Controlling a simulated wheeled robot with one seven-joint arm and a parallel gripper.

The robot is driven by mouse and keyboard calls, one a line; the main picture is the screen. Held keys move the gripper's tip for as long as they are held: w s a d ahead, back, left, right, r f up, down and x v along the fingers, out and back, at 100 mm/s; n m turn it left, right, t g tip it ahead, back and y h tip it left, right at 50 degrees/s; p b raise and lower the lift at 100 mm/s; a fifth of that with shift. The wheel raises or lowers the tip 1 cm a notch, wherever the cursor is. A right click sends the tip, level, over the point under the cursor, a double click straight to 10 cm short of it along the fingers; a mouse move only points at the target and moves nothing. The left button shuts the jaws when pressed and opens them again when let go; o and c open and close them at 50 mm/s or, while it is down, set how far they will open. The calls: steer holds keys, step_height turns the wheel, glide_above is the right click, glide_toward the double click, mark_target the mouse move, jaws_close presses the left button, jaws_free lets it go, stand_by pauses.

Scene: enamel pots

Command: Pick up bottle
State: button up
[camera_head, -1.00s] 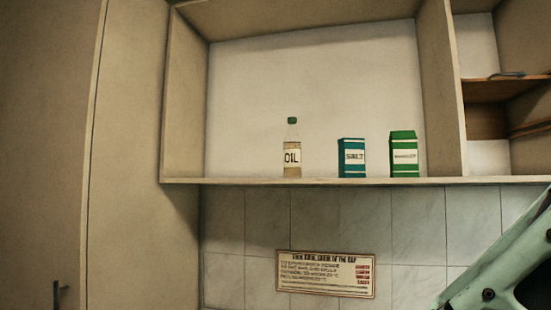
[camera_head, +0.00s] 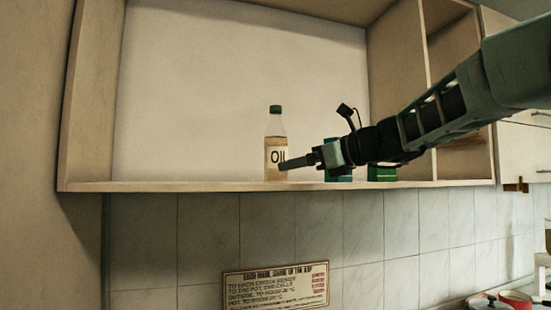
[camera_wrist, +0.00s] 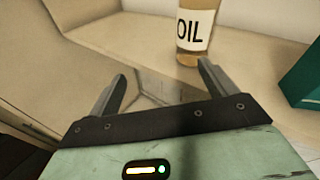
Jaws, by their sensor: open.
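The oil bottle (camera_head: 275,144) stands upright on the open cupboard shelf, with a green cap and a white label reading OIL. In the wrist view its lower part (camera_wrist: 194,30) shows at the top, beyond and slightly right of centre between my fingers; its upper part is out of that view. My gripper (camera_head: 285,167) reaches in from the right at shelf height, with its fingertips by the lower right of the bottle in the head view. In the wrist view my gripper (camera_wrist: 160,72) is open and empty, its right fingertip nearest the bottle's base.
A teal salt box (camera_head: 338,174) and a green box (camera_head: 382,173) stand to the bottle's right, partly hidden by my arm. The shelf (camera_head: 150,186) left of the bottle is clear. A sign (camera_head: 276,287) hangs below; pots (camera_head: 500,299) show at lower right.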

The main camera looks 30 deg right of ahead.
mark_target(284, 141)
steer(key=s+d+r+m+t+h, duration=0.1)
steer(key=d+r+m+t+h, duration=0.15)
steer(key=d+r, duration=0.3)
steer(key=shift+m+y, duration=0.45)
steer(key=p+x, duration=0.1)
steer(key=x, duration=0.2)
steer(key=p+x, duration=0.2)
steer(key=x, duration=0.2)
steer(key=p+x, duration=0.1)
steer(key=x, duration=0.2)
steer(key=shift+w+a+r+p, duration=0.2)
steer(key=shift+w+a+p, duration=0.1)
steer(key=shift+a+p, duration=0.1)
steer(key=p+x, duration=0.3)
steer(key=x, duration=0.2)
steer(key=shift+w+d, duration=0.1)
steer(key=shift+w+f, duration=0.15)
steer(key=shift+w, duration=0.3)
steer(key=c, duration=1.4)
steer(key=shift+c, duration=0.8)
